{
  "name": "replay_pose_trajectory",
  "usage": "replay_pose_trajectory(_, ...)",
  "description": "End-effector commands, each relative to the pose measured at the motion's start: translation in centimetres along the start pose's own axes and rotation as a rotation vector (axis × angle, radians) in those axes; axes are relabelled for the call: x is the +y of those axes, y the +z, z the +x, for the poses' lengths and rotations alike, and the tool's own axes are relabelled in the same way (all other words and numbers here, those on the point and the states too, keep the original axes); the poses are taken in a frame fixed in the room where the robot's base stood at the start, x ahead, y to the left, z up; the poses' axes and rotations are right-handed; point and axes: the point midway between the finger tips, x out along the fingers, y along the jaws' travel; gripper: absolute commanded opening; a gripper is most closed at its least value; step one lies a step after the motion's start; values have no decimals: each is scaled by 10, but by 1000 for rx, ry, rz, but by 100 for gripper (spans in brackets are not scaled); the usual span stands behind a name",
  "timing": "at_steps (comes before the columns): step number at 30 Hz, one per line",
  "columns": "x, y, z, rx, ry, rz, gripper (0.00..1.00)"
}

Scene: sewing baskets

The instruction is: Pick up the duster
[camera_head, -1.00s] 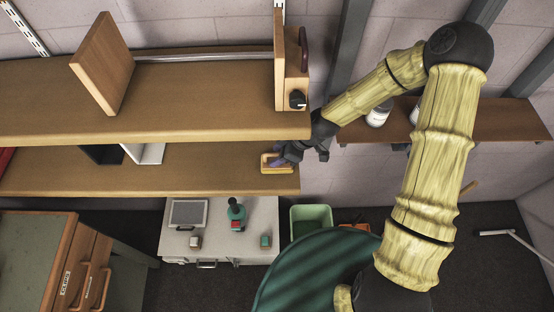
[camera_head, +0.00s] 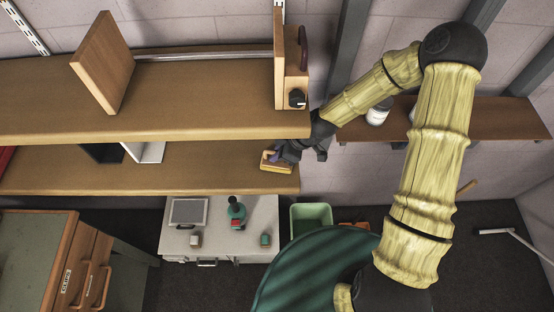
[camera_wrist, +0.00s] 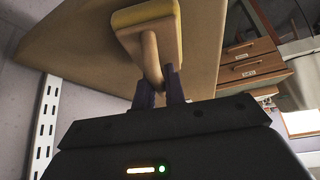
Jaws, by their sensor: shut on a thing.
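The duster (camera_head: 276,165) is a small block with a yellow face and a wooden handle, at the right end of the lower shelf (camera_head: 150,180). In the wrist view the duster (camera_wrist: 148,28) shows its yellow edge, with the handle running down between my fingers. My gripper (camera_head: 277,153) is shut on the handle; in the wrist view its two dark purple fingers (camera_wrist: 160,88) clasp it from both sides. The duster looks tilted. I cannot tell whether it still touches the shelf.
The upper shelf (camera_head: 180,108) overhangs close above my gripper, with a wooden panel holding a dark knob (camera_head: 297,98) at its right end. A white cabinet (camera_head: 262,220) with a green bottle (camera_head: 236,210) stands below. A green bin (camera_head: 312,217) is beside it.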

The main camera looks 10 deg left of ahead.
Motion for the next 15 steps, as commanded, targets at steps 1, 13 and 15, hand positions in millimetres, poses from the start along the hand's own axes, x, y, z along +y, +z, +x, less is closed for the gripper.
replay_pose_trajectory(1, 0, 0, 0, 0, 0, 0, 0)
replay_pose_trajectory(13, 1, -1, -2, 0, 3, -2, 0)
replay_pose_trajectory(15, -9, 0, -3, -1, 0, -2, 0)
